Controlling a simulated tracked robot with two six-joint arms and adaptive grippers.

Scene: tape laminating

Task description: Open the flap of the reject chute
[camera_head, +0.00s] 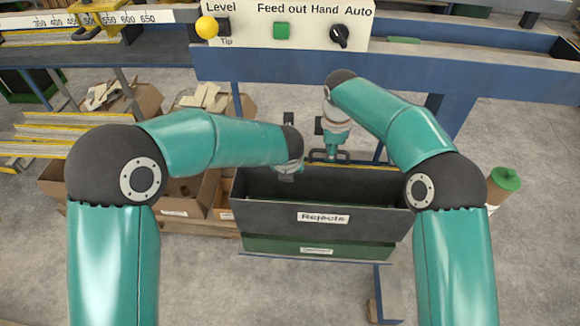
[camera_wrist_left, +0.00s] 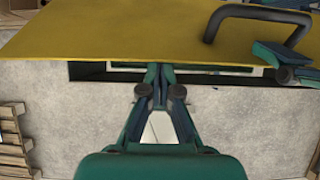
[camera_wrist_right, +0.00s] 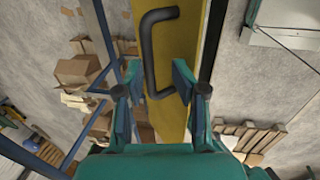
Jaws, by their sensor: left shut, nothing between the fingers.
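The reject chute (camera_head: 285,215) is a dark box labelled Rejects. Its yellow flap shows as a thin strip (camera_head: 375,167) at the far rim, and as a broad panel in the left wrist view (camera_wrist_left: 120,30). A black bar handle (camera_wrist_right: 148,50) stands on the flap; it also shows in the left wrist view (camera_wrist_left: 250,14). My right gripper (camera_wrist_right: 157,76) is open, with its fingers either side of the handle's near end. Whether they touch it I cannot tell. My left gripper (camera_wrist_left: 159,72) is shut and empty near the flap's edge, left of the handle in the head view.
A green bin (camera_head: 270,245) sits under the chute. Cardboard boxes (camera_head: 190,195) stand to its left, and a brown cylinder with a green top (camera_head: 505,180) to its right. The blue machine frame (camera_head: 400,75) with the control panel (camera_head: 300,25) runs behind. Both forearms reach over the chute.

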